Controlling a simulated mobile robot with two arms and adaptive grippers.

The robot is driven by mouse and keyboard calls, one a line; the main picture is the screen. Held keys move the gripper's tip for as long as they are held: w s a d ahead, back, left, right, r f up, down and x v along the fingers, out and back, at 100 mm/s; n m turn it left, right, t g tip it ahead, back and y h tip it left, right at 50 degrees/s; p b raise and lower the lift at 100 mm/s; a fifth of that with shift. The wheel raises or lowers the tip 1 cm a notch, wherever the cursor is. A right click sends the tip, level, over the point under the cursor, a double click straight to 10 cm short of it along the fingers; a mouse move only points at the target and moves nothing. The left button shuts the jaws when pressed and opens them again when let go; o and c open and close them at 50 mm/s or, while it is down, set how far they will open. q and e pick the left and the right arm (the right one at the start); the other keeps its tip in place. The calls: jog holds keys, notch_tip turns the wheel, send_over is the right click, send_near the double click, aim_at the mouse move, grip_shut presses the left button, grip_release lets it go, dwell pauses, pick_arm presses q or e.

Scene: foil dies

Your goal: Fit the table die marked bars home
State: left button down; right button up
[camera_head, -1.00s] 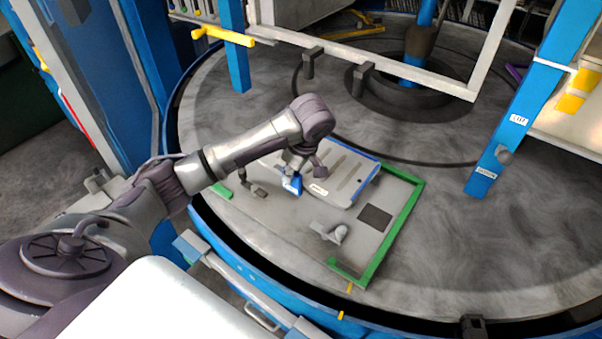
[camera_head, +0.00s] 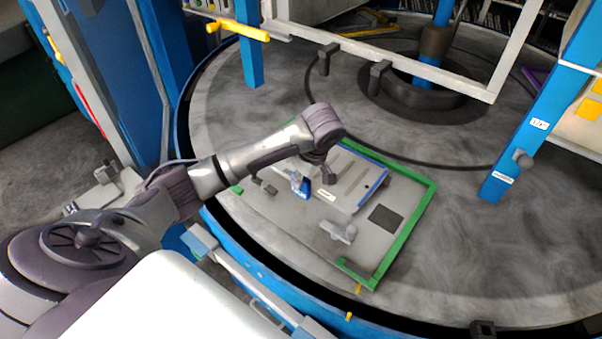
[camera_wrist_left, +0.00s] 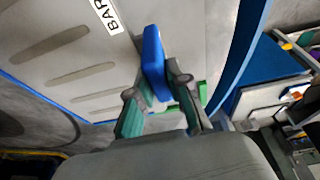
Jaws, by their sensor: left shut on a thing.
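The die is a flat light-grey plate (camera_head: 345,182) with long slots, a blue far edge and a white label. In the left wrist view the label (camera_wrist_left: 106,15) shows "BAR", cut off by the picture's edge. My left gripper (camera_head: 302,184) is shut on the die's blue handle (camera_wrist_left: 153,55), which sits between its two fingers in the wrist view. The die lies over the left and far part of a grey bed (camera_head: 390,245) framed by green rails (camera_head: 412,225). Bare bed shows between die and right rail. I cannot tell whether the die touches the bed. My right gripper is out of view.
A small grey clamp-like part (camera_head: 340,232) and a dark square pad (camera_head: 385,218) are on the bed. A blue post (camera_head: 525,130) stands at the right, another (camera_head: 250,65) at the back left. A pale frame (camera_head: 400,60) crosses behind. The round table is clear at right.

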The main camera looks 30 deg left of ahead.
pick_arm(q)
jog(key=shift+w+d+f+b, duration=0.1)
jog(key=shift+f+b, duration=0.2)
jog(key=shift+f, duration=1)
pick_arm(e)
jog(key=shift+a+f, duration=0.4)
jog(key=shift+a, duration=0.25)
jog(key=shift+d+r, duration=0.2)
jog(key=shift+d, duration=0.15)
pick_arm(q)
jog(key=shift+p, duration=0.3)
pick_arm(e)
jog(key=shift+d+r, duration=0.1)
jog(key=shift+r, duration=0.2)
pick_arm(q)
jog(key=shift+p, duration=0.5)
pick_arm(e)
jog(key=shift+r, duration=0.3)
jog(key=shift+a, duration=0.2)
